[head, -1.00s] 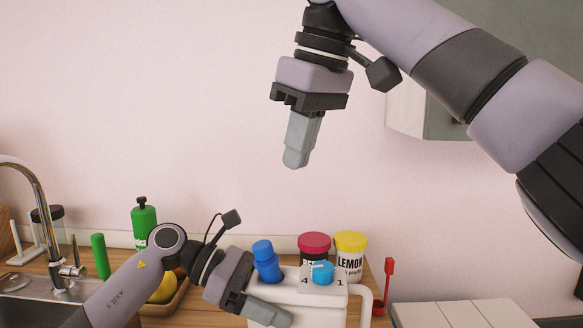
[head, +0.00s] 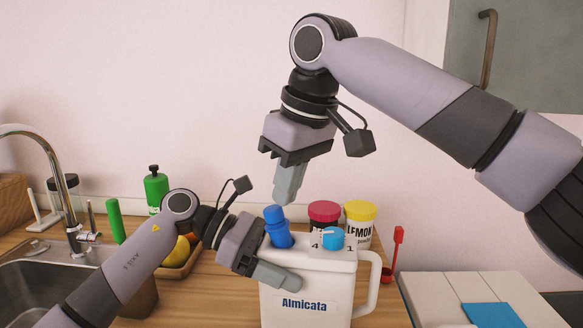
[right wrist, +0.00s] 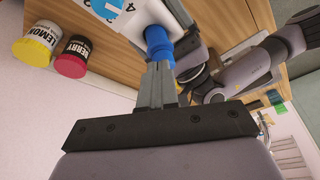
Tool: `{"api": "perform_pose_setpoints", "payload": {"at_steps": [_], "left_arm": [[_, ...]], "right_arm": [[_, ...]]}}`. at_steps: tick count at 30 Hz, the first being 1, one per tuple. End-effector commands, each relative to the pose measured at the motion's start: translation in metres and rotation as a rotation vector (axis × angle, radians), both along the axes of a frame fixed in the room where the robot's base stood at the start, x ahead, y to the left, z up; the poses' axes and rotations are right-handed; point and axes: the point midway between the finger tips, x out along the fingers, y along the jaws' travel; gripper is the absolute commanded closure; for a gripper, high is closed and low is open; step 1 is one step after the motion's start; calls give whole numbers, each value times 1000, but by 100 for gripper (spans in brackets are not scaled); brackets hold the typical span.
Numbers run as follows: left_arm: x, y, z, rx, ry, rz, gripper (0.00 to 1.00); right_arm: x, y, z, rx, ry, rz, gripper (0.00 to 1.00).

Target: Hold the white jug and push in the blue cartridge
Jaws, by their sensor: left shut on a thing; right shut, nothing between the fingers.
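The white jug (head: 338,283), labelled Almicata, stands upright on the wooden counter with its handle to the right. The blue cartridge (head: 279,228) sticks up from the left of its top, leaning slightly. A blue round cap or dial (head: 333,238) sits beside it. My left gripper (head: 270,268) is shut on the jug, its finger across the jug's front left side. My right gripper (head: 289,185) is shut and empty, pointing down just above the cartridge. In the right wrist view the fingertips (right wrist: 157,66) appear at the cartridge's end (right wrist: 159,44); I cannot tell whether they touch.
A red-lidded jar (head: 323,212) and a yellow-lidded lemon jar (head: 360,222) stand close behind the jug. A sink with a tap (head: 66,190), a green bottle (head: 156,190) and a fruit tray (head: 185,268) are at left. A red utensil (head: 396,250) stands at right.

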Motion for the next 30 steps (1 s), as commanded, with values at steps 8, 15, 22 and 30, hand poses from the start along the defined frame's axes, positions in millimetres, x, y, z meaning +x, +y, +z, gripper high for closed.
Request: {"api": "perform_pose_setpoints", "payload": {"at_steps": [8, 15, 22, 30], "left_arm": [[0, 0, 1, -3, -1, 1, 70], [0, 0, 1, -3, -1, 1, 70], [0, 0, 1, -3, -1, 0, 70], [0, 0, 1, -3, -1, 0, 70]], "right_arm": [[1, 1, -7, 0, 0, -1, 100], [1, 1, -7, 0, 0, 0, 100], [2, 1, -11, 0, 1, 0, 100], [1, 1, -18, -2, 3, 0, 100]]}}
